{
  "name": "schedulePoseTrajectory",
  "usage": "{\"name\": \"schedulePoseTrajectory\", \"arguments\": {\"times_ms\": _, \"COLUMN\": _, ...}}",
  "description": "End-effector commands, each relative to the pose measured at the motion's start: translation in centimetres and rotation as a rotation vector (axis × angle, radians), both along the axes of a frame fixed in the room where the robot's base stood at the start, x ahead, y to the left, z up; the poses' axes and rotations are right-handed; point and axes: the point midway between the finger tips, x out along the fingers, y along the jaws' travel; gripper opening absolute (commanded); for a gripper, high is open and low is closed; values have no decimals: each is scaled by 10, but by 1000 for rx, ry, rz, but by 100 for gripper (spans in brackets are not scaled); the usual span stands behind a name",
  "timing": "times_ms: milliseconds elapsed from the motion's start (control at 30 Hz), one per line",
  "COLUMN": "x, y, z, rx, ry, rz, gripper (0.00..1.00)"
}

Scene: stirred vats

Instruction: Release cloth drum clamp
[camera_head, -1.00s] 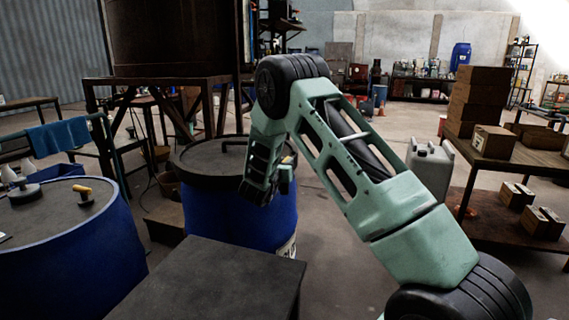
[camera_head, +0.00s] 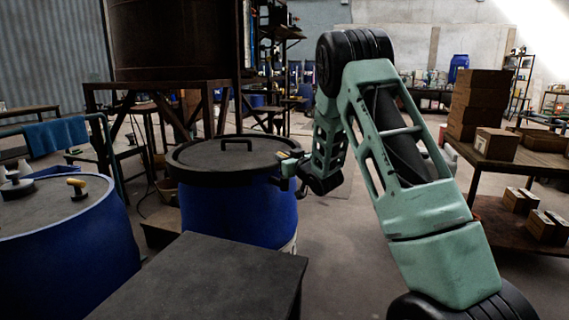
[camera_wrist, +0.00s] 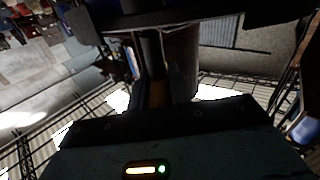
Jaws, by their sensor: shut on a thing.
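A blue drum (camera_head: 235,217) with a dark round lid (camera_head: 200,158) and a bar handle (camera_head: 236,141) stands in the middle of the head view. A dark clamp with a small yellow part (camera_head: 291,154) sits at the right edge of its lid. My gripper (camera_head: 284,173) is at this right edge, beside the clamp, and is shut on what looks like the clamp's lever. The wrist view shows the dark jaws (camera_wrist: 163,65) close up and in shadow. The held piece is hard to make out there.
Another blue drum (camera_head: 75,250) with a yellow-handled tool (camera_head: 77,186) on top stands at left. A dark table (camera_head: 205,280) is in front. A blue cloth (camera_head: 56,134) hangs on a rail. A bench with boxes (camera_head: 495,143) is at right.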

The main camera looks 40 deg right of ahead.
Motion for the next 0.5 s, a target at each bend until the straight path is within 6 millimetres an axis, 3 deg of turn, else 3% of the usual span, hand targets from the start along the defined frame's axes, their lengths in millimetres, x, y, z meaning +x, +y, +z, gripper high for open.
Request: {"name": "schedulePoseTrajectory", "arguments": {"times_ms": 500, "x": 0, "y": -1, "z": 0, "rx": -1, "ry": 0, "rz": 201, "gripper": 0}}
